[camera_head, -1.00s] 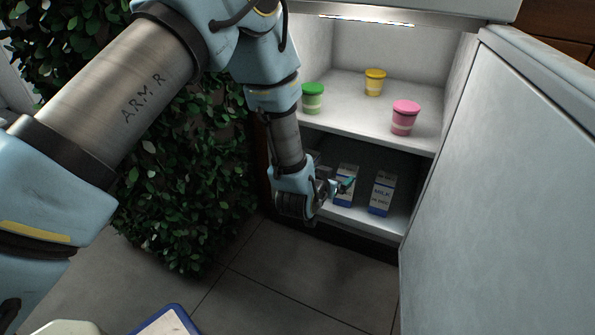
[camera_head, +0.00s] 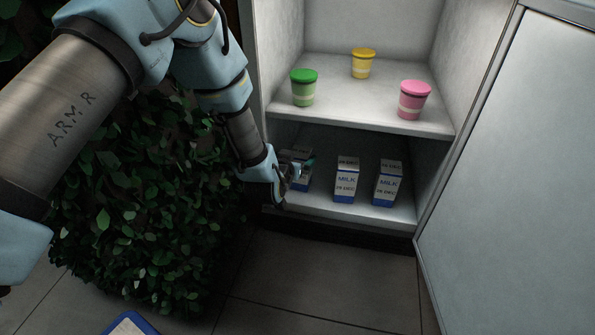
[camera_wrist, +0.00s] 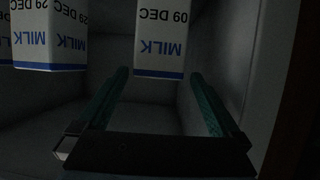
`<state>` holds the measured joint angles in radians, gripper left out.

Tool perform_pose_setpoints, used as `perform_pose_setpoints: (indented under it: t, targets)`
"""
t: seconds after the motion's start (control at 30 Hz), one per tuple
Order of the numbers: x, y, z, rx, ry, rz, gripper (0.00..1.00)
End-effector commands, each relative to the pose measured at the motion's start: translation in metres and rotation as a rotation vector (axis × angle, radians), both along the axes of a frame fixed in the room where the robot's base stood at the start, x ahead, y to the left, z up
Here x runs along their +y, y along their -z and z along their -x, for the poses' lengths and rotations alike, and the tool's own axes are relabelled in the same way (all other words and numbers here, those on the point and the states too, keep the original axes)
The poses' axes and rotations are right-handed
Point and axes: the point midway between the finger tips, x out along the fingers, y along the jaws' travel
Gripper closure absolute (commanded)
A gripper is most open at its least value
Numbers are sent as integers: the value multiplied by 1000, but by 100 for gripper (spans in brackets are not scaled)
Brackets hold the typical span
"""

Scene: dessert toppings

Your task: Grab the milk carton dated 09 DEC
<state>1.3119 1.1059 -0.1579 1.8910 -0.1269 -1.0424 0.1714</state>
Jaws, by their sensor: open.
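The milk carton dated 09 DEC (camera_wrist: 160,38) appears upside down in the wrist view, white with a blue band, centred ahead of my fingers. In the head view it is the leftmost carton (camera_head: 301,182) on the lower shelf, partly hidden by my gripper (camera_head: 297,169). In the wrist view my gripper (camera_wrist: 159,76) is open, with its two teal fingers apart and nothing between them. Their tips point toward the carton; I cannot tell the exact gap. A carton dated 29 DEC (camera_wrist: 52,35) is to the left in the wrist view.
Two other milk cartons, a middle one (camera_head: 346,181) and a right one (camera_head: 388,184), stand beside it. Green (camera_head: 304,90), yellow (camera_head: 363,65) and pink (camera_head: 413,101) tubs stand on the upper shelf (camera_head: 350,105). The fridge door (camera_head: 520,170) is open at right.

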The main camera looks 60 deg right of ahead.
Motion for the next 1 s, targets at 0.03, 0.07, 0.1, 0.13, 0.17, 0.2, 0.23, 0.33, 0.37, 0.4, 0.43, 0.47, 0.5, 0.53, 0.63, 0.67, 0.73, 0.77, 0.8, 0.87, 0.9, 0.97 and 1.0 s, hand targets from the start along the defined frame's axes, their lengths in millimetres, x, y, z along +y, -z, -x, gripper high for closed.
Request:
perform_pose_setpoints:
  t: [0.03,0.07,0.1,0.13,0.17,0.2,0.23,0.33,0.37,0.4,0.43,0.47,0.5,0.53,0.63,0.67,0.73,0.77,0.8,0.87,0.9,0.97,1.0]
  targets:
    - [-6,5,-2,0,0,2,0]
    - [-9,6,-2,0,0,1,0]
    - [-13,7,-3,0,0,2,0]
    - [-14,7,-3,0,0,2,0]
    - [-15,7,-4,0,0,1,0]
    - [-17,8,-4,0,0,0,0]
    - [-19,9,-4,0,0,0,0]
    - [-28,15,-6,0,0,2,0]
    - [-32,17,-7,0,1,2,0]
    - [-37,20,-7,-1,1,3,0]
    - [-41,21,-8,-1,1,2,0]
    - [-45,22,-9,-1,1,3,0]
    - [-49,24,-10,-1,1,2,0]
    - [-53,25,-11,-1,0,2,0]
    - [-61,27,-13,-1,0,1,0]
    - [-62,27,-13,-1,0,1,0]
    - [-63,27,-14,-1,0,0,0]
    - [-63,26,-14,-1,0,0,0]
    - [-63,26,-14,-1,0,0,0]
    - [-63,26,-14,-1,0,-1,0]
    - [-63,26,-14,-1,0,0,0]
    - [-63,26,-14,-1,0,0,6]
    - [-63,26,-14,-1,0,0,10]
